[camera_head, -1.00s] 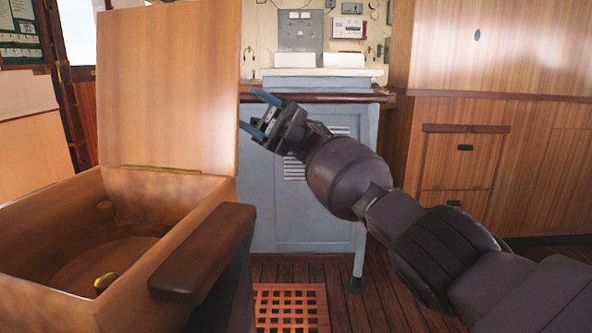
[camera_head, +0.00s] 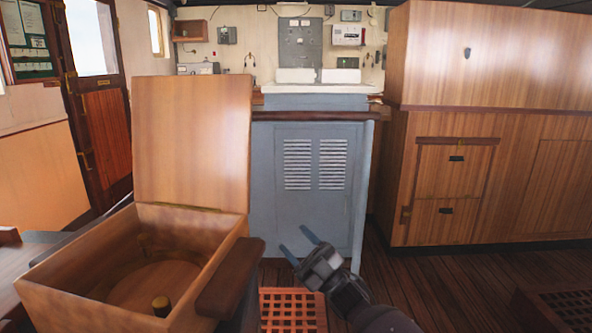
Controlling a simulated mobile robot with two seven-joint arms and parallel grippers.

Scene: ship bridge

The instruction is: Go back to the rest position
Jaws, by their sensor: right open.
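My right gripper (camera_head: 299,246) is low in the view, right of the wooden box's armrest and in front of the grey cabinet. Its two blue fingers are apart and nothing is between them. Its arm comes in from the bottom, right of the middle. My left gripper is not in view. A wooden box (camera_head: 98,298) with its lid (camera_head: 192,140) standing upright is at the left.
A dark wooden armrest (camera_head: 230,277) sticks out at the box's right side, close to my right gripper. A grey cabinet (camera_head: 312,228) stands behind. Wooden drawers (camera_head: 455,175) are at the right. An orange grating (camera_head: 292,312) lies on the floor.

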